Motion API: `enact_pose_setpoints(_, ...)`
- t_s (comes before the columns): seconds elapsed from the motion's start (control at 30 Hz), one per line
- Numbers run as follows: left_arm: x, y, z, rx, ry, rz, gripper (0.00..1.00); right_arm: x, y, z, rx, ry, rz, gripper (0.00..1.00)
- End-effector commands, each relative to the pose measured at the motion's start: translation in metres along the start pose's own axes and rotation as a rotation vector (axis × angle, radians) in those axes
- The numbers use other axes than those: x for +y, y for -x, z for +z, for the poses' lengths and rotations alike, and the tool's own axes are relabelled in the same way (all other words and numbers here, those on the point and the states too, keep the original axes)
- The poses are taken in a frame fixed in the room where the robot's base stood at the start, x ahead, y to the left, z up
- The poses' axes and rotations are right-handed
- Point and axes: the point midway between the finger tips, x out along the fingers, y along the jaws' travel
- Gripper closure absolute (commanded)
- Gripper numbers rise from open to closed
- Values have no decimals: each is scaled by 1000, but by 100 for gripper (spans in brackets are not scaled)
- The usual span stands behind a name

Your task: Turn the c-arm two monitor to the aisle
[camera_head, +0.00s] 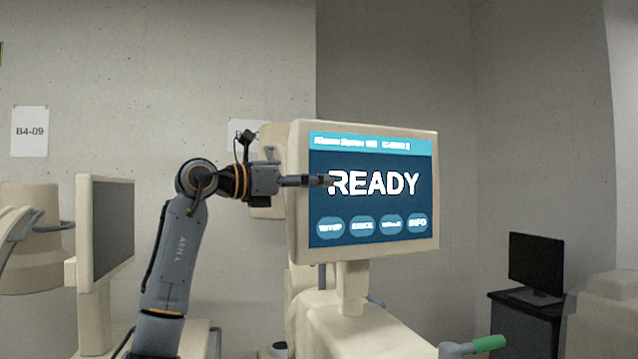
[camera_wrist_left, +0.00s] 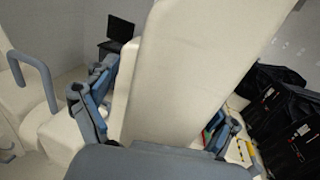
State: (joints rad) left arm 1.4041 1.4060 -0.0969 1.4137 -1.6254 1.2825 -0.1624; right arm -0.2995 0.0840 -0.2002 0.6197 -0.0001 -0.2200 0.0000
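A cream-framed monitor (camera_head: 372,275) with a lit blue "READY" screen stands upright on a short neck above a cream cart (camera_head: 365,330) in the head view. Its screen faces me, angled slightly. My left gripper (camera_head: 318,181) is at the monitor's left edge, with one finger in front of the screen; the other finger is hidden. In the left wrist view, the cream side of the monitor (camera_wrist_left: 178,75) lies between the spread fingers of my left gripper (camera_wrist_left: 155,115). I cannot tell whether either finger touches it. My right gripper is not in view.
Another monitor (camera_head: 112,232), dark and turned sideways, stands at the left. A green-ended handle (camera_head: 488,343) sticks out at lower right. A black computer screen (camera_head: 536,262) stands on a dark cabinet (camera_head: 522,318) at right. Dark covered items (camera_wrist_left: 285,125) show in the wrist view.

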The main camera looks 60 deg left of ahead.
Motion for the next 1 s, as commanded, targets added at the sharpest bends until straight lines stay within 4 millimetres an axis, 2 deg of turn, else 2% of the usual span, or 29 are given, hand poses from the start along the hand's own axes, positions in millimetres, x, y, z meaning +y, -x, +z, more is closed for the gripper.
enact_pose_setpoints(0.47, -1, -2, -5, 13, -1, -3, 16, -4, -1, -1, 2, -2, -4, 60)
enact_pose_setpoints(1.0, -3, 35, -3, 13, -4, -8, 16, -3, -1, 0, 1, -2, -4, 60)
